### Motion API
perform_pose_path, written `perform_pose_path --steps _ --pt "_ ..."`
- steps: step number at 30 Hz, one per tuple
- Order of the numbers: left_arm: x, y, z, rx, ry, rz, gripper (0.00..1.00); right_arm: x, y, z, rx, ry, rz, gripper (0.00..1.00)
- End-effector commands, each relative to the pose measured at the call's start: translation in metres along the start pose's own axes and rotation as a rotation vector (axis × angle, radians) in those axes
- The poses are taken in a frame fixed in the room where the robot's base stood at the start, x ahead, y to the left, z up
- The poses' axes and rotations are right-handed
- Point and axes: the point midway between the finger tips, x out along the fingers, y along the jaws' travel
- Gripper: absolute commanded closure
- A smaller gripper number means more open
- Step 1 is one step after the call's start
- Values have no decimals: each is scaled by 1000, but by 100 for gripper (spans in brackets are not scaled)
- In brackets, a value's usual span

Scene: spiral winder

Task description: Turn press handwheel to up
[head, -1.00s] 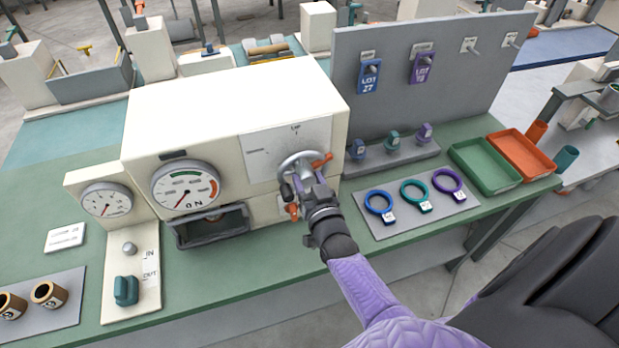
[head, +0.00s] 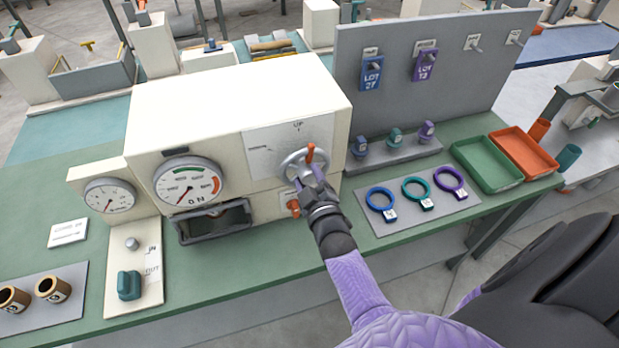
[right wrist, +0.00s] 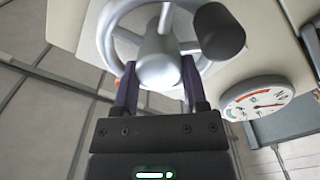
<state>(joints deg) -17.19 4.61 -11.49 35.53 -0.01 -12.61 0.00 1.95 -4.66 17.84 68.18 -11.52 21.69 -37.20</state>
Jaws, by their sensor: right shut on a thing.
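The handle is at the upper part of the rim, a little right of a line to the UP mark (head: 298,125) on the plate above. My right gripper (head: 311,180) is at the wheel from the front. In the right wrist view its fingers (right wrist: 160,85) straddle the hub of the handwheel (right wrist: 158,60), shut on it. There the handle (right wrist: 220,31) looks dark. My left gripper is out of view.
A second orange part (head: 293,207) sits just below the wheel. A dial gauge (head: 188,185) and a dark slot (head: 213,221) are to its left. Blue, teal and purple rings lie on a grey mat (head: 415,222) to the right. Green (head: 487,165) and orange (head: 523,153) trays stand beyond.

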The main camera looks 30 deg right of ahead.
Motion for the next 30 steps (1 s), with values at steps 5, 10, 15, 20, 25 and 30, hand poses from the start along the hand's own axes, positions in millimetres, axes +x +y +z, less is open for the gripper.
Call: perform_pose_path --steps 5,10,15,20,25,30 --pt "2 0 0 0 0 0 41 0 -1 1 -98 -1 -1 100" --pt "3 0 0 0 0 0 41 0 -1 1 -163 -1 -1 100" --pt "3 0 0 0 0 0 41 0 -1 1 -197 -1 -1 100" --pt "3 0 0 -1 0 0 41 0 -1 0 -209 -1 -1 100" --pt "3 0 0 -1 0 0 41 0 -1 0 -211 -1 -1 100" --pt "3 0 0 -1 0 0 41 0 -1 0 -211 -1 -2 42"
